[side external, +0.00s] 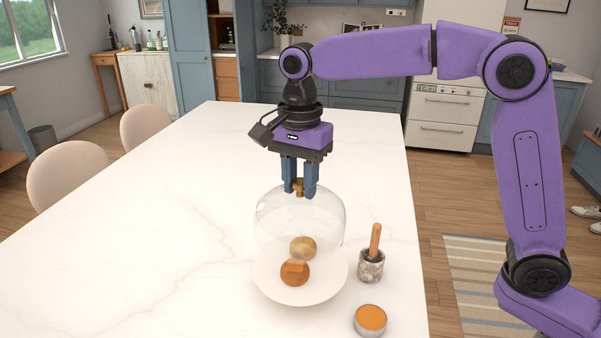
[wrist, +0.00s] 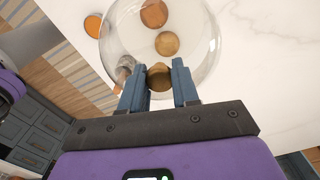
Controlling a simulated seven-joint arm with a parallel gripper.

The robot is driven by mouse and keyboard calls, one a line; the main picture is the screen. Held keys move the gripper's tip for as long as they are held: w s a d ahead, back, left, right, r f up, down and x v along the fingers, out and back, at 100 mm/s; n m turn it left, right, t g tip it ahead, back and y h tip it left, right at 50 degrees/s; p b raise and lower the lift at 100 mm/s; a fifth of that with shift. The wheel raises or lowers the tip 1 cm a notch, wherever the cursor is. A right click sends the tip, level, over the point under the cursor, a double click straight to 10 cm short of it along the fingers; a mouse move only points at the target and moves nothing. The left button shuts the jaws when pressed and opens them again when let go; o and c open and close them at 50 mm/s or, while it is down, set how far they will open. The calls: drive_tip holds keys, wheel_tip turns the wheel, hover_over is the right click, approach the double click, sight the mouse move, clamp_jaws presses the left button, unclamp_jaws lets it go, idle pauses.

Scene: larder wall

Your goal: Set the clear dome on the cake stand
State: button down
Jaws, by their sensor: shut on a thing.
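The clear dome (side external: 277,212) is a glass bell with a brass-coloured knob (side external: 298,188). My gripper (side external: 299,190) is shut on that knob and holds the dome upright. The white cake stand (side external: 318,288) has a round plate bearing two round brown buns, a front one (side external: 293,274) and a rear one (side external: 303,247). In the side view the dome appears above and towards the back of the plate; its lower rim is faint, so the exact gap is unclear. In the wrist view the knob (wrist: 159,77) sits between the fingers, and both buns show through or past the glass.
A stone mortar with a wooden pestle (side external: 371,262) stands close to the right of the stand. A round tin with an orange top (side external: 370,320) sits at the front right. The white marble-patterned table (side external: 150,245) is clear to the left and behind.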

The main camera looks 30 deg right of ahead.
drive_tip(key=shift+f, duration=4.3)
drive_tip(key=c, duration=0.8)
unclamp_jaws()
drive_tip(key=shift+o, duration=0.2)
wheel_tip(320, 180, up, 17)
drive_tip(key=shift+r, duration=0.2)
